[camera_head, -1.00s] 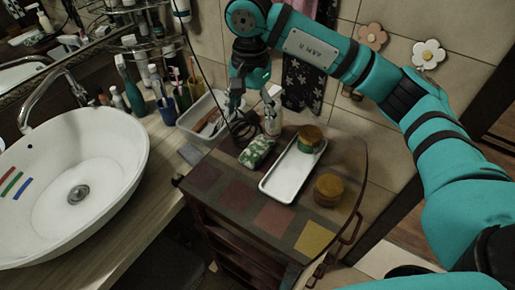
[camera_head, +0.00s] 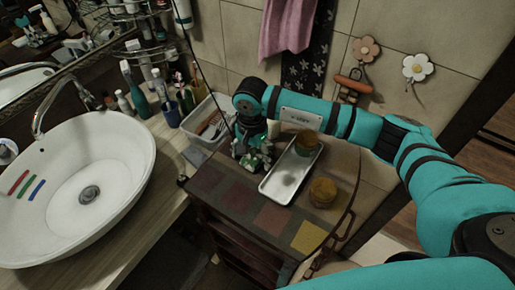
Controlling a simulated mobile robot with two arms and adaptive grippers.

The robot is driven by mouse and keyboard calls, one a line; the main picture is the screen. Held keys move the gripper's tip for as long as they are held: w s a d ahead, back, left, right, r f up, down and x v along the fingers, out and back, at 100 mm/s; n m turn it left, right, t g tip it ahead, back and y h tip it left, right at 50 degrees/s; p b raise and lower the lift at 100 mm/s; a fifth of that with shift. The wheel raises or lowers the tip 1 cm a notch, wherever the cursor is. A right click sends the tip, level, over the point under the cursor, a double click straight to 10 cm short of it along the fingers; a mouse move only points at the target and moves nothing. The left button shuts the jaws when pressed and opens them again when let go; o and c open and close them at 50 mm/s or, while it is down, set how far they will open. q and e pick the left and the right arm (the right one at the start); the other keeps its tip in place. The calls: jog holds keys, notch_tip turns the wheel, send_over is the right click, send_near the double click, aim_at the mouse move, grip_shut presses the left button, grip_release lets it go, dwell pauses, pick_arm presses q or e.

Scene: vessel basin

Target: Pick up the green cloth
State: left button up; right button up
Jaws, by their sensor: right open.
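The green cloth (camera_head: 253,165), patterned green and white, lies on the small cabinet top left of the metal tray. My right gripper (camera_head: 252,157) is directly over it, pointing down, and hides much of it. The fingers are open at the cloth; I cannot tell whether they touch it. My left gripper is not in view.
A shallow tray (camera_head: 272,188) lies close right of the cloth. One round brown-lidded jar (camera_head: 307,143) stands at its far end and another (camera_head: 325,191) stands to its right. A white basin (camera_head: 120,165) fills the left.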

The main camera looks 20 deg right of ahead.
jog(key=shift+f, duration=0.1)
jog(key=shift+c, duration=0.5)
jog(key=c, duration=1.1)
jog(key=shift+o, duration=0.2)
